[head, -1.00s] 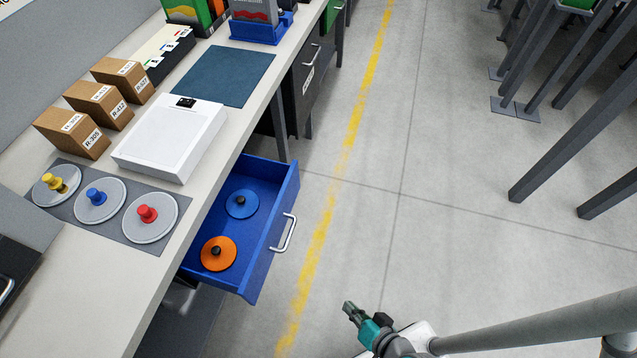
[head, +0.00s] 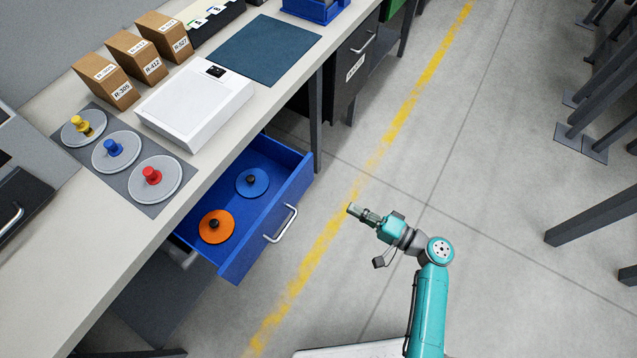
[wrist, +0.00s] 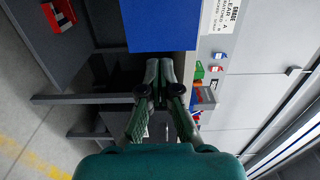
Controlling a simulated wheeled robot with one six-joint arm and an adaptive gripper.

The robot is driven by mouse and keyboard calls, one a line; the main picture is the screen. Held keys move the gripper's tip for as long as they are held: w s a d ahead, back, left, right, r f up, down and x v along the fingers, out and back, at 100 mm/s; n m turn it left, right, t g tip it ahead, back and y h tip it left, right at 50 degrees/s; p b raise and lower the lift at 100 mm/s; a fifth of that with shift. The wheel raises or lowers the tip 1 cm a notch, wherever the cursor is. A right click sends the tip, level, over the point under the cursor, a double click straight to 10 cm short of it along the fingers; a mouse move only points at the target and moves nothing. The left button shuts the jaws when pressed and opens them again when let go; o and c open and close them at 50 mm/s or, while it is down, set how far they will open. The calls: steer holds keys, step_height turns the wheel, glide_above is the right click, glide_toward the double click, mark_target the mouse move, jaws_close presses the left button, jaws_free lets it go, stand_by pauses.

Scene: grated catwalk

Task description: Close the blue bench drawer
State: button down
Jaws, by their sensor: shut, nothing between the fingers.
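The blue bench drawer (head: 234,243) hangs open under the light bench top in the head view. Its silver handle (head: 281,223) is on the front face. Inside lie an orange disc (head: 216,226) and a blue disc (head: 252,181), each with a black knob. My gripper (head: 353,209) is shut and empty. It is to the right of the handle, apart from it, pointing toward the drawer front. In the wrist view my gripper (wrist: 163,66) shows closed fingers, with a blue panel (wrist: 158,25) just beyond them, probably the drawer.
The bench top (head: 150,240) holds a grey mat with several knobbed discs, a white scale (head: 195,108), boxes (head: 105,80) and a dark blue mat (head: 262,50). A black drawer (head: 352,62) is farther along. Clear floor (head: 470,180) lies right of the yellow line.

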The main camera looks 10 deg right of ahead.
mark_target(303, 183)
steer(key=x, duration=1.3)
steer(key=shift+w+a, duration=0.2)
steer(key=shift+a, duration=0.1)
steer(key=x, duration=1.5)
steer(key=shift+w+a, duration=0.25)
steer(key=shift+w+a+r, duration=0.15)
steer(key=shift+a, duration=0.05)
steer(key=shift+r, duration=0.1)
steer(key=shift+d, duration=0.3)
steer(key=v, duration=1.4)
steer(key=shift+a+f, duration=0.15)
steer(key=shift+f, duration=0.15)
